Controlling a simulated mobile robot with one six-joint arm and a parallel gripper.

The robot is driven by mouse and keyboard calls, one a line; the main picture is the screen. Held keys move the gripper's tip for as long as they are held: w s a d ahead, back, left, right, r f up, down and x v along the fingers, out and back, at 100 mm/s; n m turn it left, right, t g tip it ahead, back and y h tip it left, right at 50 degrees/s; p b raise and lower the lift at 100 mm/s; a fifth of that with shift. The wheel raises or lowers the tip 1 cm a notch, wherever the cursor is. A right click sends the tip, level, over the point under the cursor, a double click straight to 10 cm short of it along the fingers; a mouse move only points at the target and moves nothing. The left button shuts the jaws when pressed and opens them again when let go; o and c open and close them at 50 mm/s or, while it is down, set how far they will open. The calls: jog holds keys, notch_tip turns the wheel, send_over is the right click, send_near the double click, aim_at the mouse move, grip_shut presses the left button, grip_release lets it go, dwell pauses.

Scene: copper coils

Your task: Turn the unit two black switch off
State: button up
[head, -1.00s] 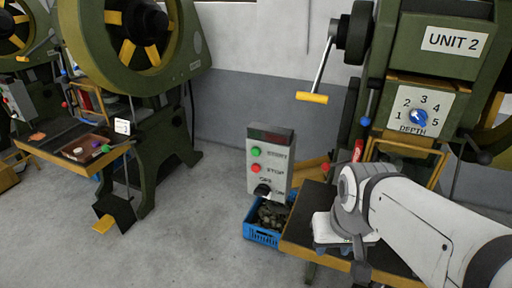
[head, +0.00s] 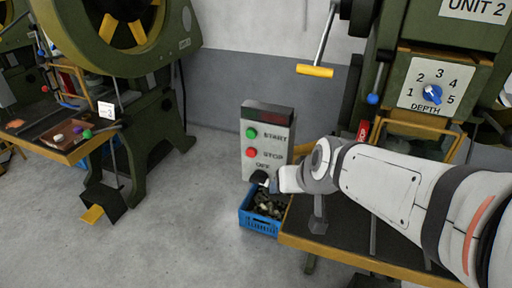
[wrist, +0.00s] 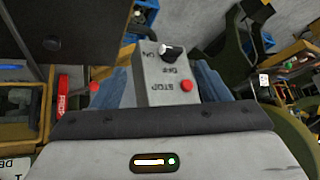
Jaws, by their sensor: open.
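The grey unit 2 control box (head: 268,130) has a green START button (head: 250,133), a red STOP button (head: 251,152) and the black switch (head: 259,177) low on its face. In the head view my gripper (head: 275,185) is at the switch's right and partly covers it and the ON label. In the wrist view the picture is upside down, and the black switch (wrist: 172,52) shows its pale mark on the side toward ON. My gripper (wrist: 160,82) is open, its bluish fingers appearing on either side of the box. Contact with the switch cannot be told.
A blue crate (head: 261,224) of dark pieces stands on the floor below the box. The green UNIT 2 press, with a blue DEPTH dial (head: 432,94) and a yellow-handled lever (head: 314,71), stands at right. Another press (head: 120,60) is at left; open floor lies between.

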jog(key=shift+o, duration=0.9)
jog(key=w+a+f+t+b, duration=0.6)
jog(key=w+a+f+b, duration=0.1)
jog(key=w+a+b, duration=0.3)
jog(key=shift+w+a+f+m+t+y+b, duration=0.2)
jog(key=shift+f+m+t+y+b, duration=0.1)
jog(key=shift+f+m+y+b, duration=0.1)
jog(key=m+t+h+b, duration=0.4)
jog(key=h+b, duration=0.5)
jog(key=b, duration=0.2)
send_near(258, 182)
jog(key=w, duration=0.1)
jog(key=b+x, duration=0.2)
jog(key=x, duration=0.5)
jog(key=shift+w+d+f, duration=0.1)
jog(key=shift+w+d, duration=0.15)
jog(key=shift+w, duration=0.05)
jog(key=shift+c, duration=0.6)
